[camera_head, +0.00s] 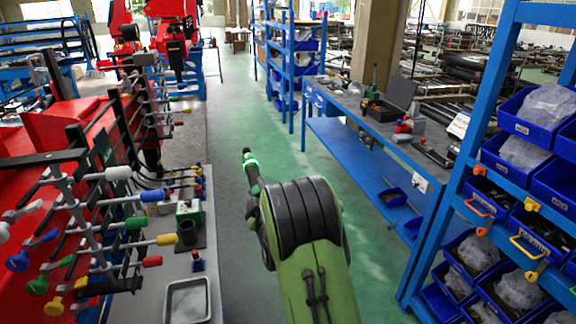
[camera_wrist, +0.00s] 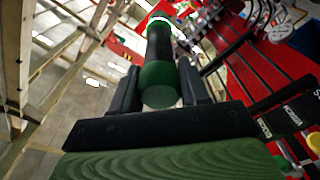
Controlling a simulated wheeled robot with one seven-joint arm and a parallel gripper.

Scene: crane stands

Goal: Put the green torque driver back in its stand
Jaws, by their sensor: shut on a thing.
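The green torque driver (camera_wrist: 158,62) is between the two fingers of my gripper (camera_wrist: 160,88) in the wrist view. It has a black middle, a green end towards the camera and a pale ring at its far end. A dark cup-like holder (camera_head: 187,232) stands on the grey bench at left, beside a green block (camera_head: 190,211). I cannot tell for sure which is the driver's stand.
A blue workbench (camera_head: 385,130) and bin rack (camera_head: 520,120) stand at right. Green floor lies between.

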